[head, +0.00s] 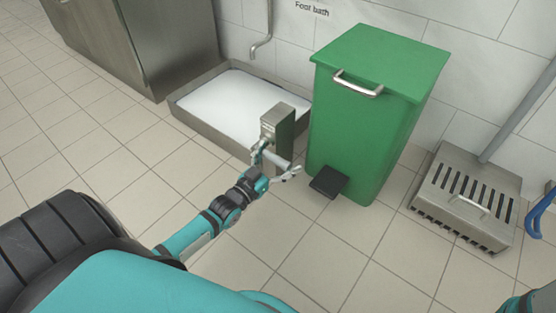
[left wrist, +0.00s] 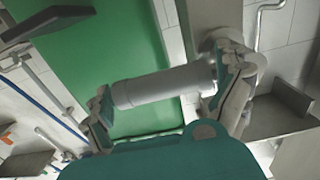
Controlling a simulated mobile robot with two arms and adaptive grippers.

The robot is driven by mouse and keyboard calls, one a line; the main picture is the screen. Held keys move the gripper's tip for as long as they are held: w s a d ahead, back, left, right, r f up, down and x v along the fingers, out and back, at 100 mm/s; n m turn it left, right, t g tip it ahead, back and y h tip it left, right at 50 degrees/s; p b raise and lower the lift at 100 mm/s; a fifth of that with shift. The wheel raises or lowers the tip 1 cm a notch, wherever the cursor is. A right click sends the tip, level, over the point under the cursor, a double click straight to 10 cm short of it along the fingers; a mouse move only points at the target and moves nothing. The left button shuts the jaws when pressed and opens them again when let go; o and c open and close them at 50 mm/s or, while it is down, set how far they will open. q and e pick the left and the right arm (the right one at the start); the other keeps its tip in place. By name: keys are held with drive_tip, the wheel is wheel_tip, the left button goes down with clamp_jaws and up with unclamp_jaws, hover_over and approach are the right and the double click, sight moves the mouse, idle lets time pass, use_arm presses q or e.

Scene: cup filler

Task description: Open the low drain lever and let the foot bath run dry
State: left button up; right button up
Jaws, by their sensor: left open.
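The foot bath (head: 186,116) is a low metal tray holding a white, level surface, at the wall under a "Foot bath" sign. A grey metal post (head: 284,117) stands at its front right corner. A short grey cylindrical lever (head: 279,160) sticks out low from this post. My left gripper (head: 275,164) is at the lever, fingers spread. In the left wrist view the lever (left wrist: 165,85) lies lengthwise across the opening, one finger near each end; I cannot tell whether they touch it. My right gripper is not in view.
A green bin (head: 365,115) with a black pedal (head: 329,182) stands close right of the lever. Farther right is a slotted metal boot-cleaner unit (head: 465,195). A steel cabinet (head: 150,40) stands at the back left. A pipe (head: 268,30) hangs over the bath. Tiled floor in front is clear.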

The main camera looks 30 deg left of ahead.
use_arm(q)
drive_tip(key=c, duration=1.7)
drive_tip(key=shift+f+m, duration=0.1)
drive_tip(key=shift+m, duration=0.2)
drive_tip(key=shift+f+m+p, duration=0.25)
drive_tip(key=shift+m+p, duration=0.15)
drive_tip(key=shift+p, duration=0.1)
drive_tip(key=shift+a+f+m+p, duration=0.1)
drive_tip(key=shift+f+m+p, duration=0.4)
drive_tip(key=shift+m, duration=0.3)
drive_tip(key=shift+w+a+f+m+b, duration=0.15)
drive_tip(key=shift+a+f+m, duration=0.85)
drive_tip(key=shift+m, duration=1.25)
drive_tip(key=shift+a+f+m+b, duration=0.15)
drive_tip(key=shift+a+f+m, duration=0.8)
drive_tip(key=shift+m, duration=1.35)
drive_tip(key=shift+w+a+f+m+b, duration=0.15)
drive_tip(key=shift+a+f+m, duration=0.85)
drive_tip(key=shift+m, duration=1.25)
